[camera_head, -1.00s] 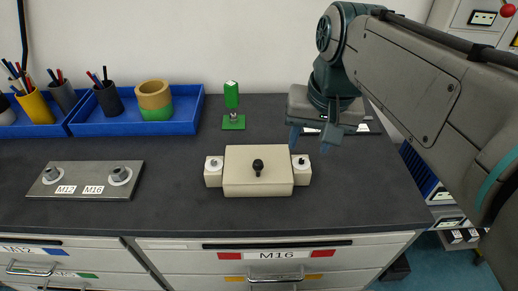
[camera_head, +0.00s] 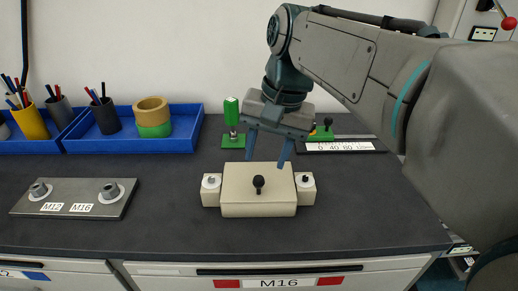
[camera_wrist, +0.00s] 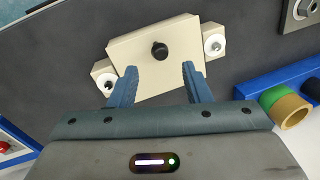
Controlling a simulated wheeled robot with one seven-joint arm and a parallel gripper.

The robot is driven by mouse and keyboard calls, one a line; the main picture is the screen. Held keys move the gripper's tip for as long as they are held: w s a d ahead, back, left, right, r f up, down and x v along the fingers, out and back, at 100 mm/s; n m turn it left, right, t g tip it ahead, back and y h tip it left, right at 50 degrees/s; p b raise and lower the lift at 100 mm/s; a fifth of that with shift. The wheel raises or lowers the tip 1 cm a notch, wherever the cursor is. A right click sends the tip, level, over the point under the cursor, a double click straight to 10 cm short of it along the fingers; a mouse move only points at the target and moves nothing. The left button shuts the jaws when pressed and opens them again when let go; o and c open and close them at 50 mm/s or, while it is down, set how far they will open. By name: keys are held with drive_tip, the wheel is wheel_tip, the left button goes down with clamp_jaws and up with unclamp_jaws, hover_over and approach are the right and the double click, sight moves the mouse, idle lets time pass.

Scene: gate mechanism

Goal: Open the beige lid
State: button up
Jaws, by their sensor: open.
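The beige lid (camera_head: 245,197) is a block with a black knob (camera_head: 258,183) on its front face or top, shut between two side pieces with white round fittings. The lid also shows in the wrist view (camera_wrist: 150,84), with the knob (camera_wrist: 159,51) near its middle. My gripper (camera_head: 266,163) is open and empty, with blue fingers above and behind the lid's back edge. In the wrist view my gripper (camera_wrist: 157,72) has its fingers spread over the lid, with the knob beyond and between the fingertips. The fingers do not touch the knob.
A metal plate with bolts (camera_head: 72,211) lies at left. Blue trays (camera_head: 135,142) with cups and rings stand at the back. The table beside the lid is clear.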

sight(260, 177)
drive_tip(key=f, duration=0.4)
drive_tip(key=a+f, duration=0.1)
drive_tip(key=f, duration=0.1)
drive_tip(key=shift+w, duration=0.1)
drive_tip(key=shift+r, duration=0.15)
clamp_jaws()
